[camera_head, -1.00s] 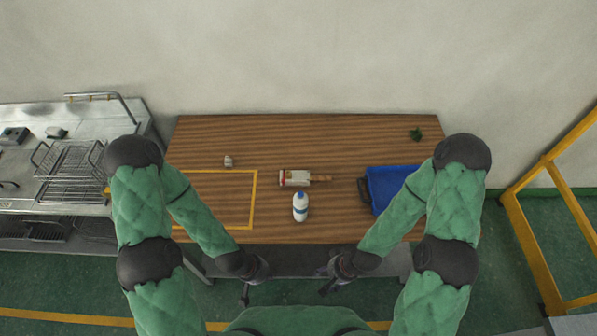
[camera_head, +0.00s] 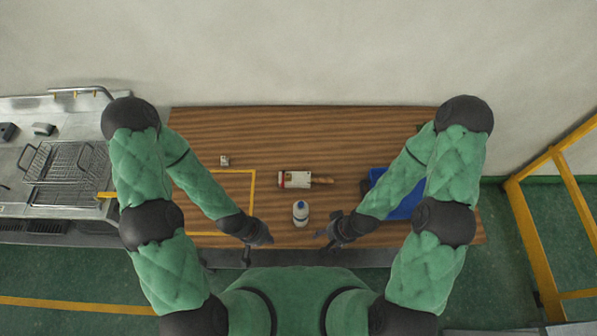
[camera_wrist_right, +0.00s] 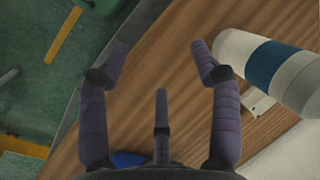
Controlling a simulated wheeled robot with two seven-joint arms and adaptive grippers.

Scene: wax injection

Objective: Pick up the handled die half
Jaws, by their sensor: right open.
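The handled die half (camera_head: 296,180) appears to be the pale block with a red end and a brown handle pointing right, lying mid-table in the head view. A white bottle (camera_head: 300,214) with a blue cap stands in front of it. In the right wrist view the bottle (camera_wrist_right: 235,50) is at the upper right, with a pale piece (camera_wrist_right: 257,103) partly hidden behind it. My right gripper (camera_head: 326,240) is open and empty near the table's front edge, right of the bottle; its spread fingers show in the wrist view (camera_wrist_right: 158,62). My left gripper (camera_head: 256,246) is at the front edge; its jaw opening is unclear.
A blue bin (camera_head: 403,208) stands on the right, partly behind my right arm. A yellow outline (camera_head: 254,200) marks the table's left part, with a small pale object (camera_head: 224,160) near it. The back of the wooden table (camera_head: 300,130) is clear.

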